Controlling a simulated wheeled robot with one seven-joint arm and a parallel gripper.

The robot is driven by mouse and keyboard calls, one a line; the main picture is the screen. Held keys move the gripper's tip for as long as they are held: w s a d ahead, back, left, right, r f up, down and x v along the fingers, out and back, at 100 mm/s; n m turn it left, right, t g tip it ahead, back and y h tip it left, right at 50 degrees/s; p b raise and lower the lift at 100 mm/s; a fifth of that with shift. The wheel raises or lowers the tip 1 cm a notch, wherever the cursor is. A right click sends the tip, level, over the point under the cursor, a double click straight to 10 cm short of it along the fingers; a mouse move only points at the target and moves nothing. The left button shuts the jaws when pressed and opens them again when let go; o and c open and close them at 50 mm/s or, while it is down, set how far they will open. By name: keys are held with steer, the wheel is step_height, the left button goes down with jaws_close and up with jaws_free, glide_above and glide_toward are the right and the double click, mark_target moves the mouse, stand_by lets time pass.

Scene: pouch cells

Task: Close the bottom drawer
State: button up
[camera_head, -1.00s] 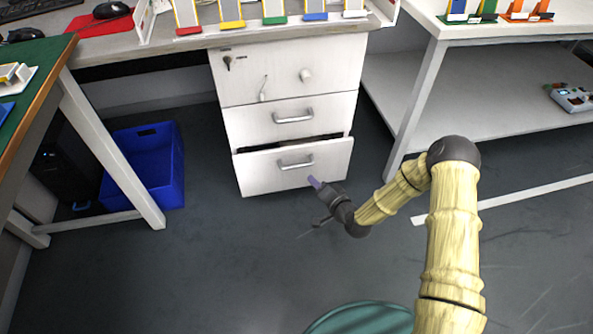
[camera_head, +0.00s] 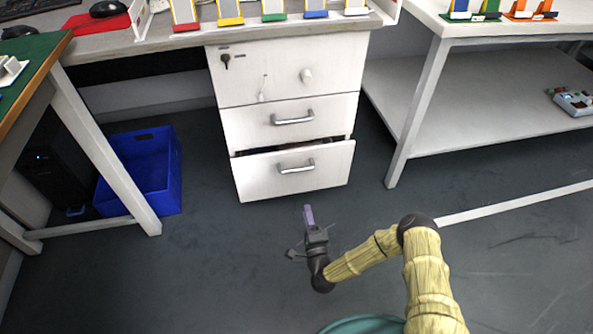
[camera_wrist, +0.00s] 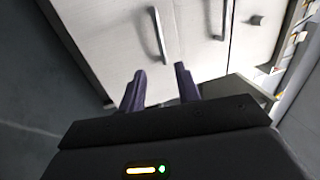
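The bottom drawer (camera_head: 262,178) of the white cabinet stands slightly open, with a narrow dark gap along its top edge. Its silver handle (camera_head: 296,167) faces me. My gripper (camera_head: 308,214) is in front of the drawer and below it in the head view, apart from it. In the wrist view the two purple fingers (camera_wrist: 160,88) are spread with nothing between them. They point toward the white drawer front (camera_wrist: 105,40), and the handle (camera_wrist: 160,35) is ahead of them.
The cabinet's middle drawer (camera_head: 245,127) and upper front (camera_head: 285,80) look shut. A blue bin (camera_head: 150,195) stands on the floor at left. A white shelf table (camera_head: 480,115) is at right. The dark floor (camera_head: 200,280) in front of the cabinet is clear.

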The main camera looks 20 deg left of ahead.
mark_target(296, 170)
steer(key=b+x, duration=0.4)
steer(key=x, duration=0.4)
steer(key=b+x, duration=0.4)
steer(key=x, duration=0.4)
steer(key=shift+w+a+f, duration=0.15)
steer(key=shift+a+f, duration=0.05)
steer(key=shift+a, duration=0.05)
steer(key=shift+w+a+r, duration=0.2)
steer(key=shift+w, duration=0.15)
jaws_close()
